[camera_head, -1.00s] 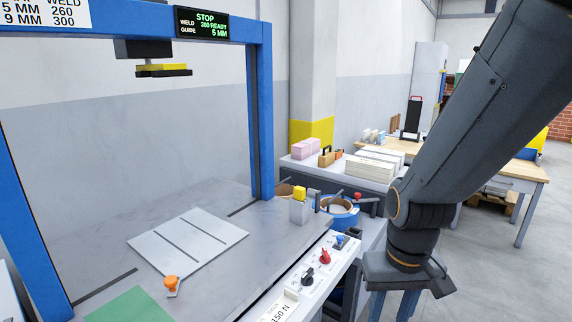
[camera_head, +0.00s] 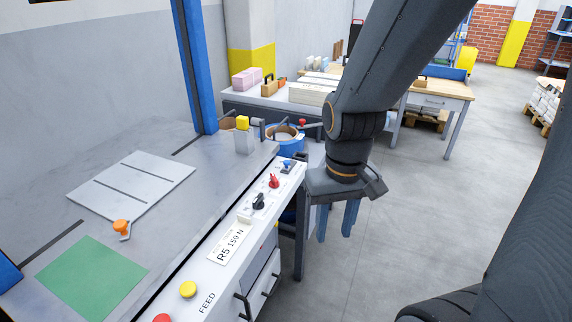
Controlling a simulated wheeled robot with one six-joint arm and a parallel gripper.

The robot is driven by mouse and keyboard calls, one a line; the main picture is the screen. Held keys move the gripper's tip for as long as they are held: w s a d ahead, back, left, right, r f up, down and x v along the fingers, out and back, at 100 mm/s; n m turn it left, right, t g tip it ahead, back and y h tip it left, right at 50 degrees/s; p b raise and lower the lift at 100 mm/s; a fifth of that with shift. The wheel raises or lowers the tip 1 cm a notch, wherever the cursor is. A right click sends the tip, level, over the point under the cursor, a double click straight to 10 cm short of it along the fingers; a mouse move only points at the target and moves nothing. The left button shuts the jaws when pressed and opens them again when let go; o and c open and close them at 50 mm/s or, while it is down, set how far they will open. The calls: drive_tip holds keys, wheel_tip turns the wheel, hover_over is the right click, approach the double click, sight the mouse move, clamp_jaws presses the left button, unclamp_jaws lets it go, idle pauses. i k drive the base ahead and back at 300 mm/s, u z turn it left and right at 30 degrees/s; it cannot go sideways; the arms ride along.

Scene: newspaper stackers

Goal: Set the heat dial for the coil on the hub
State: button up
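The sloped white control panel (camera_head: 222,278) runs along the near side of the machine table. It carries a black dial (camera_head: 259,201), a red dial (camera_head: 274,181) and a blue knob (camera_head: 287,164); their scale marks are too small to read. The blue-rimmed coil hub (camera_head: 285,139) is behind the panel's far end, partly hidden. My gripper (camera_head: 335,237) hangs to the right of the panel, fingers down and apart, with nothing between them. It touches no dial.
A yellow button (camera_head: 188,289) and a red one (camera_head: 162,318) sit lower on the panel, near the word FEED. A green mat (camera_head: 93,276) and an orange knob (camera_head: 121,227) are on the table (camera_head: 210,190). Open floor (camera_head: 420,205) lies to the right.

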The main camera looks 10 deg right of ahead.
sight(274, 182)
drive_tip(key=k, duration=1.3)
drive_tip(key=z, duration=0.6)
drive_tip(key=i, duration=0.65)
drive_tip(key=z, duration=0.5)
drive_tip(key=i, duration=0.6)
drive_tip(key=u, duration=0.65)
drive_tip(key=i, duration=0.75)
drive_tip(key=u, duration=0.75)
